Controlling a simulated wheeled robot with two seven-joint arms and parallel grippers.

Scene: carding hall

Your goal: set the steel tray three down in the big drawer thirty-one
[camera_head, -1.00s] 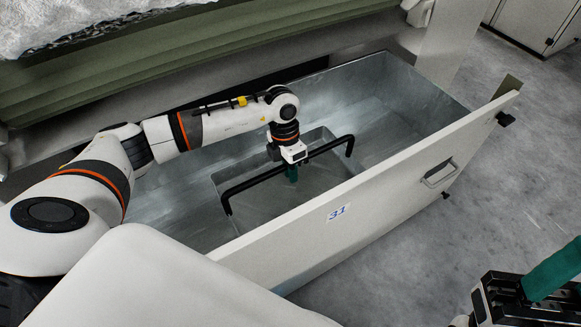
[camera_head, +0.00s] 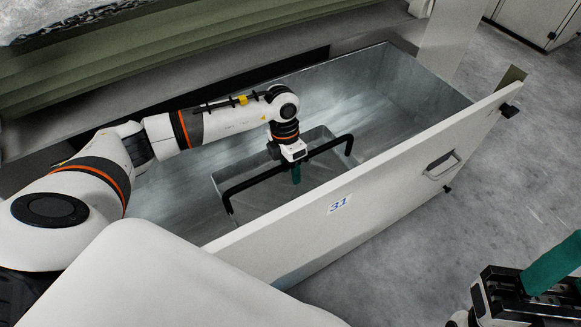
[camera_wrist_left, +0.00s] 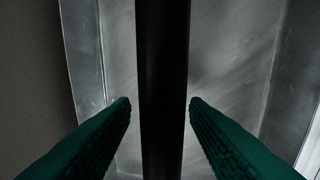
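The steel tray (camera_head: 262,196) is a grey, empty-looking box with a black arched handle (camera_head: 250,181). It is inside the big open drawer (camera_head: 400,187), whose pale front bears the label 31 (camera_head: 339,204). My right gripper (camera_head: 550,280) is cut off at the lower right, away from the drawer.
The drawer's metal floor is bare to the right of the tray (camera_head: 385,105). The drawer front has a pull handle (camera_head: 443,165). A green machine body (camera_head: 200,45) rises behind the drawer. Grey concrete floor (camera_head: 490,200) is open at the right.

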